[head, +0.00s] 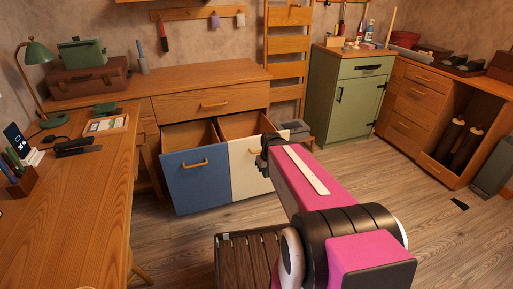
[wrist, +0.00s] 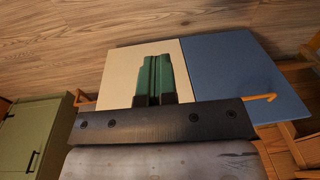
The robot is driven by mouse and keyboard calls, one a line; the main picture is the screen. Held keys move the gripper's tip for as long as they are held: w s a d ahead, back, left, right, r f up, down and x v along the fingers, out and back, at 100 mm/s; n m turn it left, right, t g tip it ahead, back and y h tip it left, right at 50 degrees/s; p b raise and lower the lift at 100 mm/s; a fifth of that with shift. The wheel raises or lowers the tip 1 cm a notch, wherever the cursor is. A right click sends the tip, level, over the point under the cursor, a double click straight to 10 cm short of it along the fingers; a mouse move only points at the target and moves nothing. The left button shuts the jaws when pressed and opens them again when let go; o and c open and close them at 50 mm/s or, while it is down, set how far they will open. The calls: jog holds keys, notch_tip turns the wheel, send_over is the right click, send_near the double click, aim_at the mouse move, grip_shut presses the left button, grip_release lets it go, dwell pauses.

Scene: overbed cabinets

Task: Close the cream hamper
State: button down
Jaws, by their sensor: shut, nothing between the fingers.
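The cream hamper (head: 245,172) stands open beside the blue hamper front, its panel out from the cabinet and its wooden inside showing above. In the wrist view its cream panel (wrist: 118,72) lies behind my fingers. My gripper (head: 266,152) is at the right part of the cream panel in the head view, partly hidden by my arm. In the wrist view my gripper's green fingers (wrist: 157,75) are together with nothing between them. I cannot tell whether they touch the panel. The cream panel's right part is hidden by my gripper in the head view.
The blue hamper (head: 190,178) also stands open, left of the cream one. A wooden desk (head: 70,190) is at the left and a green cabinet (head: 352,105) at the right. A dark slatted piece (head: 250,258) is low in front. Floor between is clear.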

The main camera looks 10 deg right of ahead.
jog(key=w+d+r+n+t+y, duration=0.1)
jog(key=w+d+r+n+y, duration=0.1)
jog(key=w+n, duration=0.45)
jog(key=w+d+r+n+t+y, duration=0.1)
jog(key=w+d+r+n+t, duration=0.2)
jog(key=w, duration=0.6)
jog(key=w+d+r+n+y, duration=0.2)
jog(key=w+n, duration=0.5)
send_near(253, 141)
notch_tip(253, 141, down, 4)
jog(key=s+a, duration=0.2)
jog(key=shift+w+f+m+t, duration=0.15)
jog(key=shift+w, duration=0.4)
jog(key=shift+w+f+m+t, duration=0.1)
jog(key=shift+w+f+t, duration=0.05)
jog(key=shift+w, duration=0.45)
jog(key=shift+w+a, duration=0.2)
jog(key=shift+w, duration=0.55)
jog(key=shift+r, duration=0.1)
jog(key=w+a, duration=0.2)
jog(key=w, duration=1.1)
jog(key=w+a, duration=0.2)
jog(key=w, duration=1.2)
jog(key=shift+a, duration=0.35)
